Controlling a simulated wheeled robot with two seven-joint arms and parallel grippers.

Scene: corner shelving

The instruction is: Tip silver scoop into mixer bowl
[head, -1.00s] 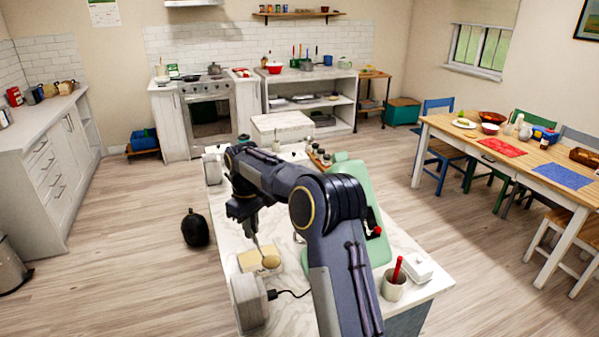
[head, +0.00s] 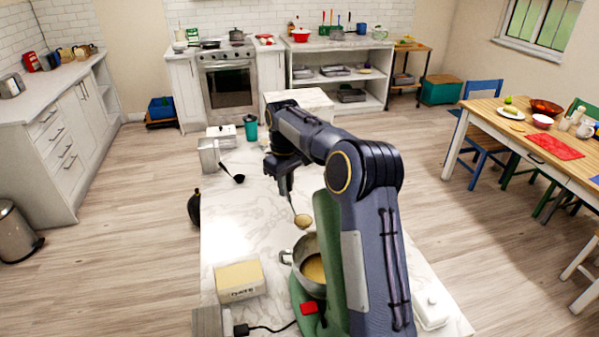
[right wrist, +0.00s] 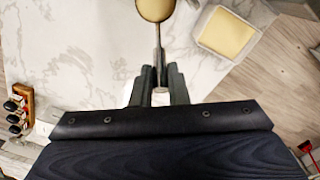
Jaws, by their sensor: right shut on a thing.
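My right gripper (head: 288,192) points down and is shut on the handle of the silver scoop (head: 303,222). The scoop holds a tan heap and hangs in the air, just beyond the mixer bowl in the head view. In the right wrist view the fingers (right wrist: 158,88) grip the handle, and the filled scoop (right wrist: 155,10) is cut by the top edge. The silver mixer bowl (head: 290,258) has yellowish contents and stands at the green mixer (head: 328,250). My arm hides part of the mixer. My left gripper is not in view.
An open tub of pale yellow powder (head: 238,278) stands on the marble counter (head: 235,225), left of the bowl; it also shows in the right wrist view (right wrist: 228,35). A black ladle (head: 232,174) and a teal cup (head: 251,128) are farther back. A cord lies near the mixer base.

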